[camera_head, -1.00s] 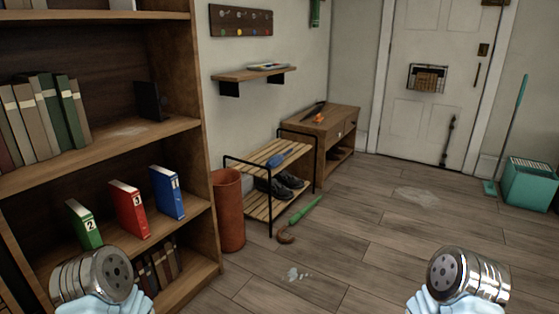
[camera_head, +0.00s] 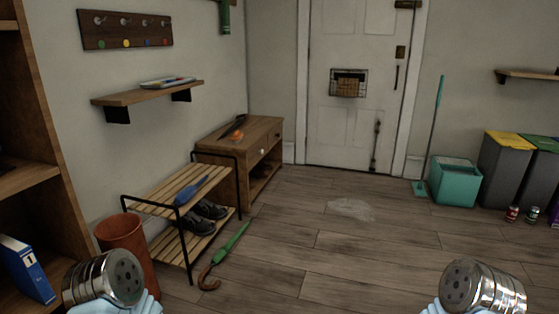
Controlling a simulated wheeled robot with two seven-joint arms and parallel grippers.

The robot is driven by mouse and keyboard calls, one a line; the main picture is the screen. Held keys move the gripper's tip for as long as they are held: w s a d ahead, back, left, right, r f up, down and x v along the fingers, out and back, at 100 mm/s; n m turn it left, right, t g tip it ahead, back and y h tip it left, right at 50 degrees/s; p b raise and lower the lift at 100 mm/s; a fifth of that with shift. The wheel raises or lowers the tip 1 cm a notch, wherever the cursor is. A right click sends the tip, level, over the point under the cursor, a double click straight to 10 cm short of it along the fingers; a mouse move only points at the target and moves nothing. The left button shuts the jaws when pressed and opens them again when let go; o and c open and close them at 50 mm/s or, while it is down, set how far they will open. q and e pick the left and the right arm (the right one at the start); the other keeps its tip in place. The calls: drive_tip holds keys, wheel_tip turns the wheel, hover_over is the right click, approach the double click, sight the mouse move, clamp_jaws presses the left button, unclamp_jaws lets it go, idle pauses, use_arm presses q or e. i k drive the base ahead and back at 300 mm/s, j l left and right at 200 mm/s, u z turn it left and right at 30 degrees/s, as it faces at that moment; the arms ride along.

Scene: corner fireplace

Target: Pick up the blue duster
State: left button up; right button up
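A blue duster (camera_head: 190,191) lies on the top slats of the wooden shoe rack (camera_head: 160,197), left of the middle of the view. My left wrist end (camera_head: 104,279) shows at the lower left, in front of the rack and well apart from the duster. My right wrist end (camera_head: 482,288) shows at the lower right, over the floor. Only round metal wrist parts and pale blue arm parts show. No fingers of either gripper can be made out.
A green umbrella (camera_head: 230,244) lies on the floor beside the rack. A terracotta-coloured bin (camera_head: 127,243) stands at the rack's left end. Dark shoes (camera_head: 196,220) sit on its lower shelf. A wooden cabinet (camera_head: 240,140) stands behind.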

sight(183, 197)
drive_tip(key=i+l, duration=0.15)
drive_tip(key=i, duration=0.45)
drive_tip(key=i+l+z, duration=0.1)
drive_tip(key=i, duration=0.5)
drive_tip(key=i+l, duration=0.15)
drive_tip(key=i, duration=0.45)
